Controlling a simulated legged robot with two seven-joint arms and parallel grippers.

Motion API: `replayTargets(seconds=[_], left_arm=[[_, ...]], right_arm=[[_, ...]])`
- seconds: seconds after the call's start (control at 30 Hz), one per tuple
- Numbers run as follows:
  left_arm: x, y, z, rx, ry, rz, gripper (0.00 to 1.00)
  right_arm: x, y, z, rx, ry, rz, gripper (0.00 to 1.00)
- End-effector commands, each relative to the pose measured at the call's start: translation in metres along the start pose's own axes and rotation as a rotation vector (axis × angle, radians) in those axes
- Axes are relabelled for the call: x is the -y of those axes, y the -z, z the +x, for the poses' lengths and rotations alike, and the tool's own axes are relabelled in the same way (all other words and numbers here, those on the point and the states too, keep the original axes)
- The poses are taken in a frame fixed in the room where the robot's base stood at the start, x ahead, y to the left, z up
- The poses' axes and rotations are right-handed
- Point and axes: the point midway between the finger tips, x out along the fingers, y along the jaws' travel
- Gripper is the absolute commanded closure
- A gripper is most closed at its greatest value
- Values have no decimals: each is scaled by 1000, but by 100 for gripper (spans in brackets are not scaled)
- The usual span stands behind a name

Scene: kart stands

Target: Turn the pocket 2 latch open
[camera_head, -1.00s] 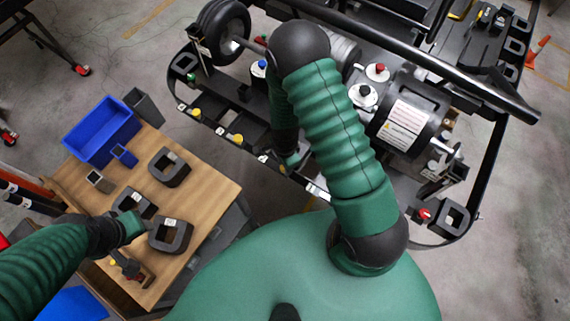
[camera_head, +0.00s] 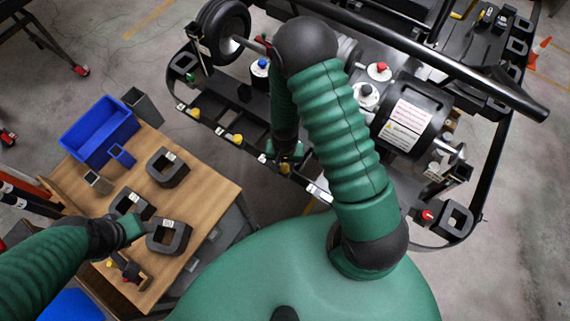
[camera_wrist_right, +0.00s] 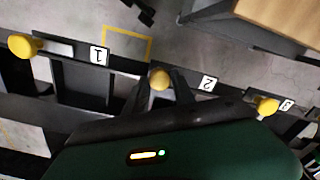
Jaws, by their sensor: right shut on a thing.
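The pocket 2 latch has a round yellow knob (camera_wrist_right: 159,78) on a dark rail, beside the white label 2 (camera_wrist_right: 208,84) in the right wrist view. My right gripper (camera_wrist_right: 160,84) has one finger on each side of this knob and is shut on it. In the head view my right gripper (camera_head: 286,152) is at the near rail of the kart stand (camera_head: 215,127), and the arm partly hides it. I cannot make out the latch's angle. My left gripper (camera_head: 137,226) is over the wooden table beside dark blocks; its fingers are not clear.
Other yellow knobs flank it in the wrist view, one by label 1 (camera_wrist_right: 25,45) and one by label 3 (camera_wrist_right: 265,104). The wooden table (camera_head: 205,190) holds a blue bin (camera_head: 100,135) and several dark blocks. A motor (camera_head: 410,115) stands right of my right arm.

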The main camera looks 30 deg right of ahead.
Motion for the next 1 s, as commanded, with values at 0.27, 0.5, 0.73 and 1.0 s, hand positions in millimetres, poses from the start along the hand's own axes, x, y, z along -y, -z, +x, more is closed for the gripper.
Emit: replayTargets(seconds=[0.27, 0.5, 0.73, 1.0], left_arm=[[0, -1, 2, 0, 0, 0, 54], [0, -1, 3, 0, 0, 0, 54], [0, -1, 3, 0, 0, 0, 54], [0, -1, 3, 0, 0, 0, 54]], right_arm=[[1, 2, -1, -4, 3, -188, 100], [1, 2, -1, -5, 2, -278, 100], [1, 2, -1, -5, 2, -307, 100], [1, 2, -1, -4, 2, -308, 100]])
